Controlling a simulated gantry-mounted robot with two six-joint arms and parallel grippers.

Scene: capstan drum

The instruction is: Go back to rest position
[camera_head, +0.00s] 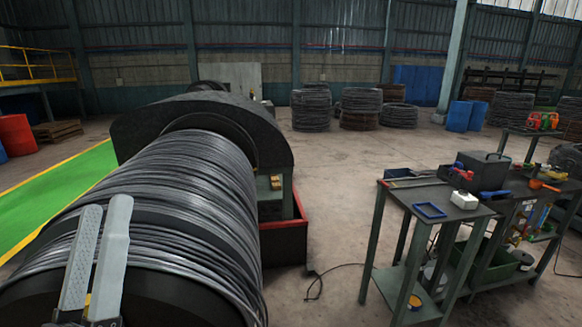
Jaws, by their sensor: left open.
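My left gripper (99,255) is at the lower left, its two pale grey fingers pointing up and apart with nothing between them. It shows in front of the near end of the large capstan drum (170,195), which is wound with grey wire. Whether the fingers touch the wire cannot be told. The dark curved housing (262,135) of the machine stands behind the drum. My right gripper is not in view.
A black cable (318,285) lies on the floor between drum and bench. Wire coils (311,110) stand at the back. The middle floor is clear.

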